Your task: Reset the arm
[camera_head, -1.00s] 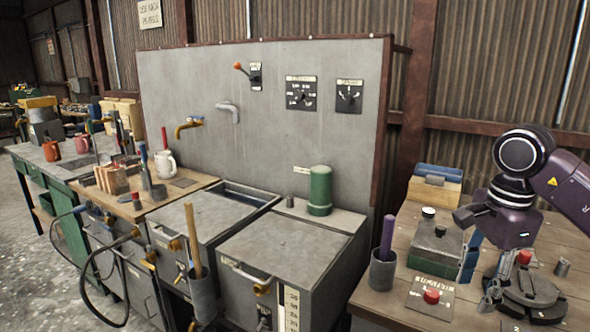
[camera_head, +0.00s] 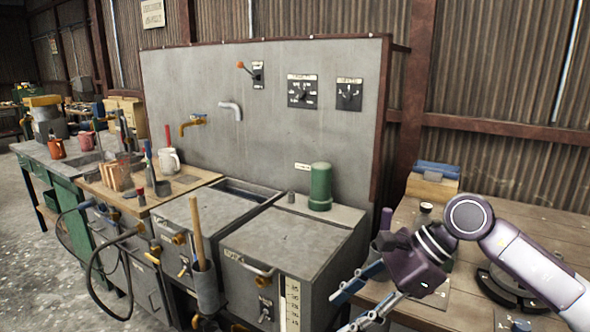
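My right arm reaches in from the right. Its gripper (camera_head: 350,308) points down and left in front of the near left edge of the wooden table. Its two blue-tipped fingers are spread apart, with nothing visible between them. My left gripper is out of view. The wrist covers part of the table, including most of the dark cup there.
The wooden table (camera_head: 512,222) at right holds a blue-topped box (camera_head: 434,180) and a round dark fixture (camera_head: 505,285). Left of the gripper stand grey tanks (camera_head: 290,242) with a green cylinder (camera_head: 320,187). A grey panel (camera_head: 270,130) rises behind.

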